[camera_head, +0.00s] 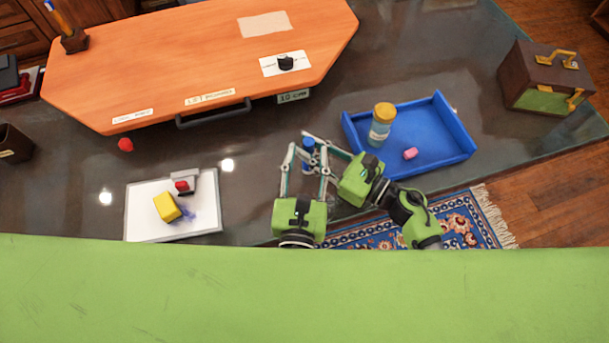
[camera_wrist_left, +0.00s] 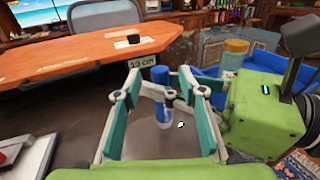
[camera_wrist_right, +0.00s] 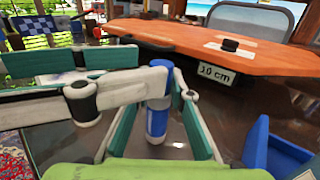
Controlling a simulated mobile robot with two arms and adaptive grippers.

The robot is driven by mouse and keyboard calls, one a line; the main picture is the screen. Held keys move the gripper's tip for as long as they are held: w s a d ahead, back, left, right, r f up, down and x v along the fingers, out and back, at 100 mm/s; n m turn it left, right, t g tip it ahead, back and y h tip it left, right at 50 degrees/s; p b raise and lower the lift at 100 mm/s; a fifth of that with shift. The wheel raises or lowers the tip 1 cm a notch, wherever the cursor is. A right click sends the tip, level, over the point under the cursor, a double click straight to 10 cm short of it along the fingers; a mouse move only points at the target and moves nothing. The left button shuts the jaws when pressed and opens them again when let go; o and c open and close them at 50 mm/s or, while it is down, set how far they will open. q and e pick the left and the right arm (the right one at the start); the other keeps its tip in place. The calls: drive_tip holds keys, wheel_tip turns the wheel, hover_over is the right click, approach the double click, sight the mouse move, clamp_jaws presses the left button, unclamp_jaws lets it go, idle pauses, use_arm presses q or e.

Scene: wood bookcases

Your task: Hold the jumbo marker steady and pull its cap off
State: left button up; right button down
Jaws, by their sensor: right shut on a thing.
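The jumbo marker (camera_head: 308,150) stands upright on the dark desk, blue with a white part low down. Its blue top shows in the left wrist view (camera_wrist_left: 160,75) and its lower body in the right wrist view (camera_wrist_right: 157,122). My left gripper (camera_head: 305,152) is open, with one finger on each side of the marker and gaps between. My right gripper (camera_head: 314,143) comes in from the right and is shut on the marker. The crossing fingers hide the middle of the marker, so its exact grip height is unclear.
A blue tray (camera_head: 440,150) at right holds a yellow-lidded jar (camera_head: 382,124) and a pink block (camera_head: 410,153). A white board (camera_head: 145,215) with a yellow block (camera_head: 167,206) lies at left. The orange raised top (camera_head: 180,60) stands behind. A box (camera_head: 520,80) sits far right.

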sight(309, 140)
use_arm(q)
drive_tip(key=shift+w+d+f, duration=0.1)
drive_tip(key=shift+w, duration=1.1)
drive_tip(key=shift+w+d, duration=0.1)
drive_tip(key=shift+w, duration=1.05)
clamp_jaws()
drive_tip(key=shift+r, duration=0.25)
drive_tip(key=shift+r, duration=0.85)
drive_tip(key=shift+r, duration=2)
